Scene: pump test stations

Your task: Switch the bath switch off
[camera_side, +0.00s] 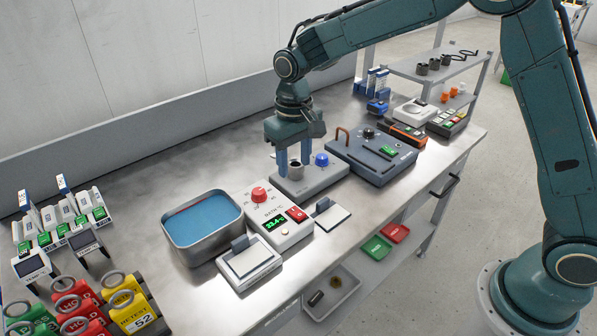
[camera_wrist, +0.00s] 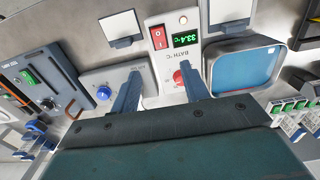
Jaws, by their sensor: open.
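The bath controller is a pale box (camera_side: 279,232) labelled BATH °C with a red knob (camera_side: 260,194), a lit green display and a red rocker switch (camera_side: 297,214). In the wrist view the switch (camera_wrist: 157,37) is at top centre beside the display (camera_wrist: 184,40), which reads about 33.4; the rocker's tilt is too small to tell. My gripper (camera_side: 294,160) is open, pointing down over the grey unit behind the controller, apart from the switch. In the wrist view its fingers (camera_wrist: 160,92) are spread, and one partly covers the red knob (camera_wrist: 178,76).
A metal bath (camera_side: 203,254) of blue liquid stands left of the controller. Small plates with upright tabs (camera_side: 248,262) (camera_side: 330,216) flank the controller. A blue-grey console (camera_side: 372,170) stands behind.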

